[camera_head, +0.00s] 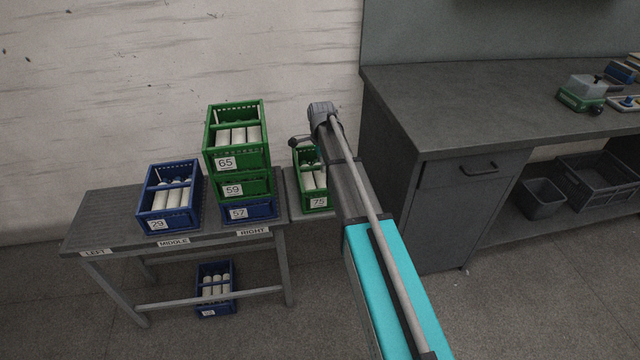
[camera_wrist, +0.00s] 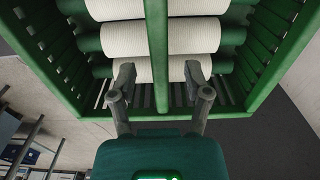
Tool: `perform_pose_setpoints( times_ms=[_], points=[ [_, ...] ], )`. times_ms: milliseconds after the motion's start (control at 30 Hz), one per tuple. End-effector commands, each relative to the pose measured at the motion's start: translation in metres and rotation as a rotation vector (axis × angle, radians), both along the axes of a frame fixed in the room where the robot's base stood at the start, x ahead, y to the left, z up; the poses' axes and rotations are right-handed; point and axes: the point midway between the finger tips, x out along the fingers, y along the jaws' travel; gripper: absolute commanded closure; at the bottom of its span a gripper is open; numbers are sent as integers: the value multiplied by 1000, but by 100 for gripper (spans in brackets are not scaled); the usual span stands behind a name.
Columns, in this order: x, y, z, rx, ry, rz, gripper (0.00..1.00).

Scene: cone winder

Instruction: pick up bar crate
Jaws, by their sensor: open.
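A green crate (camera_head: 314,199) labelled 75, holding white cylinders, stands right of the stacked crates, partly hidden by my arm. My gripper (camera_head: 300,142) is just above it. In the wrist view a green crate (camera_wrist: 275,62) with white rolls (camera_wrist: 195,36) fills most of the picture. Its green bar (camera_wrist: 158,45) runs up the middle, over the rolls. My gripper (camera_wrist: 160,78) is open, one finger on each side of the bar. I cannot tell whether the fingers touch anything.
Left, a grey table (camera_head: 112,222) bears a blue crate (camera_head: 149,222) labelled 29 and a stack topped by a green crate (camera_head: 240,165) labelled 65. A blue crate (camera_head: 217,305) is below. A grey workbench (camera_head: 440,110) stands close on the right.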

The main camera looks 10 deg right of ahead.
Motion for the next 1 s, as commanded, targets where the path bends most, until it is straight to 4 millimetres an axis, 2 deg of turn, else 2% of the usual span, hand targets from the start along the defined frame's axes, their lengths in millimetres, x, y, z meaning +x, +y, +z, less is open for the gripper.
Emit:
perform_pose_setpoints(
  times_ms=[100, 300, 967, 1000],
  points=[
    [0, 0, -13, 0, 0, 0, 37],
    [0, 0, -22, 0, 0, 0, 37],
    [0, 0, -22, 0, 0, 0, 37],
    [0, 0, -22, 0, 0, 0, 43]
  ],
)
